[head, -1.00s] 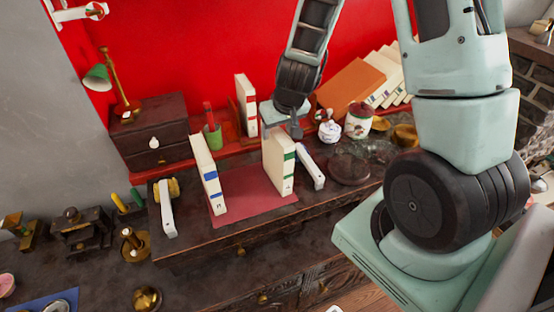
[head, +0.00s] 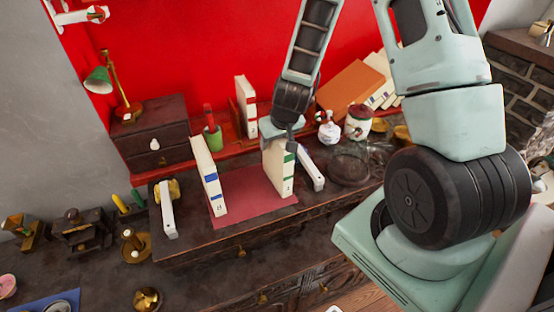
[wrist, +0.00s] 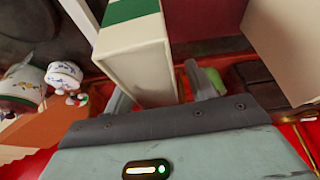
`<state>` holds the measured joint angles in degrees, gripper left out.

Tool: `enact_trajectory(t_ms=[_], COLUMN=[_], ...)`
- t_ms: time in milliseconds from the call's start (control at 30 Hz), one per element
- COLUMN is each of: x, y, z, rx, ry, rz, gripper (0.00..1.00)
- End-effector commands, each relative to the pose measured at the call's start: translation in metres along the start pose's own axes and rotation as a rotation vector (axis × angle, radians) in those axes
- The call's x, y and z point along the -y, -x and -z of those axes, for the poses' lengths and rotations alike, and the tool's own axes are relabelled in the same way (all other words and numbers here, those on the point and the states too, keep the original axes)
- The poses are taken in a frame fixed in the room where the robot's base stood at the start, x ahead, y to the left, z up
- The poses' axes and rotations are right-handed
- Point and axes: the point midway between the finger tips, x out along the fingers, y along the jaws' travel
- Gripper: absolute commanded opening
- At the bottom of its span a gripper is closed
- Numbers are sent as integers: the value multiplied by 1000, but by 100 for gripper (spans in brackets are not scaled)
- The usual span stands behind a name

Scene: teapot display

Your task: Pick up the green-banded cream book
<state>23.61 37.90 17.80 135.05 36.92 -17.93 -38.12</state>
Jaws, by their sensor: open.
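The green-banded cream book (head: 277,172) stands upright at the right end of the red mat (head: 240,200). My gripper (head: 279,142) is at the top of this book in the head view, hiding part of its upper end. In the wrist view the book (wrist: 135,62), with its green band, reaches between the two fingers of my gripper (wrist: 158,92). The fingers are open, one on each side of the book. I cannot tell whether either finger touches it.
A blue-banded cream book (head: 209,176) stands at the mat's left. A white bar-like object (head: 311,168) lies just right of the green-banded book. A white teapot (head: 328,128) and lidded jar (head: 358,122) stand behind to the right. The mat's middle is clear.

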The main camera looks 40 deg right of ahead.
Motion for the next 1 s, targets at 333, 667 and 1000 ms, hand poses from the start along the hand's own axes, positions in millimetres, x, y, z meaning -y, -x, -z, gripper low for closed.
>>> enact_trajectory(t_ms=[333, 667, 1000], x=[0, 0, 0], y=[-4, -4, -3], z=[-2, -2, -1], rx=[0, 0, -2], ry=[1, 1, 0], rz=[0, 0, 0], gripper=[56, 29, 0])
